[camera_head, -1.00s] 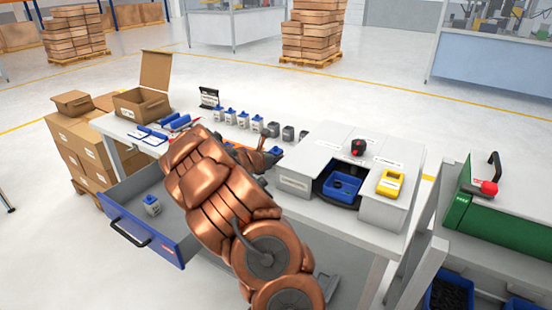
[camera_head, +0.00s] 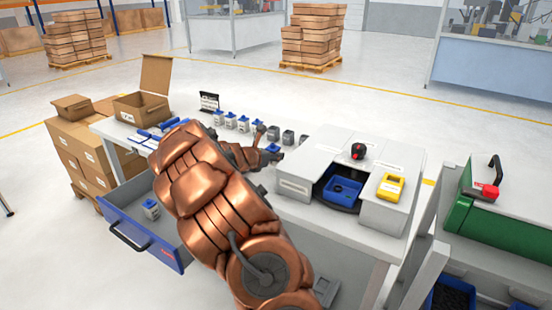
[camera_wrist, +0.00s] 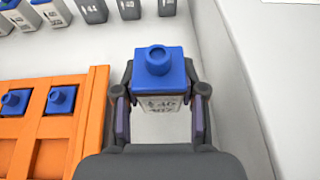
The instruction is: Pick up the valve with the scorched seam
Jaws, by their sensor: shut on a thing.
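My gripper (camera_wrist: 160,100) is shut on a valve with a blue cap (camera_wrist: 158,68) and a pale body with dark print. The fingers stand on either side of its body. In the head view my gripper (camera_head: 274,154) is above the table, left of the white housing, and the held valve's blue cap (camera_head: 272,148) shows only in part. No scorched seam can be made out on the sides I see. I cannot tell how far the valve is above the table.
An orange tray (camera_wrist: 98,105) with blue-capped valves is left of my gripper in the wrist view. Several valves (camera_head: 243,124) stand in a row behind. The white housing (camera_head: 296,182) is close on the right. An open drawer (camera_head: 130,232) holds a valve (camera_head: 151,209).

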